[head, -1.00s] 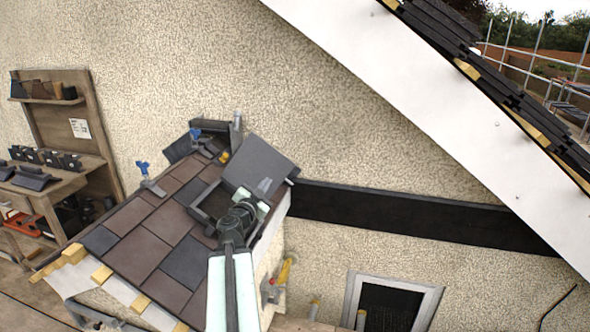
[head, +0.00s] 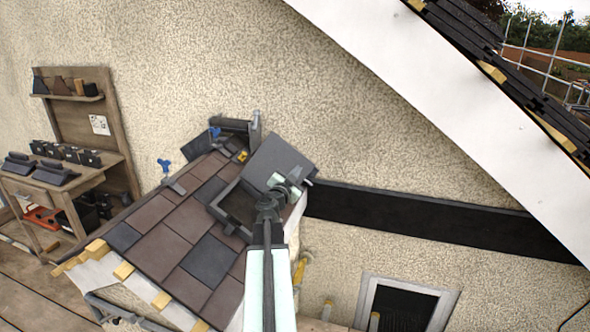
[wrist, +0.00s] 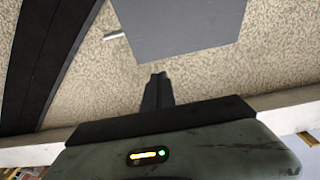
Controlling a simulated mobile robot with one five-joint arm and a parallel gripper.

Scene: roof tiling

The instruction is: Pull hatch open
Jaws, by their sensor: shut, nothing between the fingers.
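The roof hatch has a dark grey lid (head: 276,158) that stands tilted up, hinged side toward the wall, above its open frame (head: 235,207) on the small tiled roof. The lid also shows in the wrist view as a flat grey panel (wrist: 190,25) at the top. My gripper (head: 292,180) is in front of the lid's right part in the head view and hides some of it. In the wrist view my gripper (wrist: 158,80) has its fingers together and empty, apart from the panel's lower edge. Whether any other part touches the lid cannot be told.
Brown and grey tiles (head: 165,233) cover the small roof. Blue-handled clamps (head: 171,175) stand at its left edge. A black band (head: 420,217) runs along the rendered wall to the right. A wooden bench (head: 75,180) stands at the left.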

